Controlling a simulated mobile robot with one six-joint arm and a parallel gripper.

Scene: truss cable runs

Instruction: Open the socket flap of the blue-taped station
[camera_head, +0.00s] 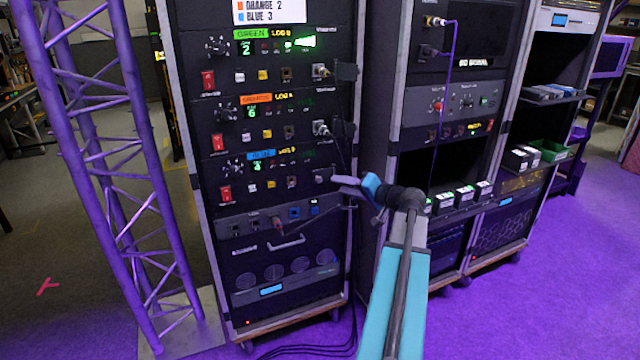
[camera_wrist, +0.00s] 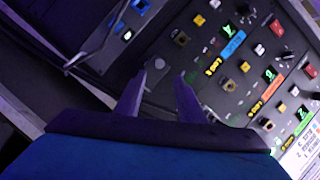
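The blue-taped station is the lowest of three similar rows on the rack. Its blue tape (camera_head: 261,155) shows in the head view and also, upside down, in the wrist view (camera_wrist: 234,43). In the wrist view a pale round spot on its dark panel, seemingly the socket flap (camera_wrist: 160,63), lies just beyond my fingertips. I cannot tell for certain whether the flap is shut. My gripper (camera_wrist: 163,80) is open and empty, its two fingers apart on either side of that spot. In the head view my gripper (camera_head: 340,182) partly hides the row's right end.
The orange-taped row (camera_head: 256,99) and green-taped row (camera_head: 250,34) are above, with connectors at their right ends. A silver drawer handle (camera_head: 287,242) juts out below. A purple truss (camera_head: 105,150) stands left; another rack (camera_head: 455,110) stands right. Cables lie on the floor.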

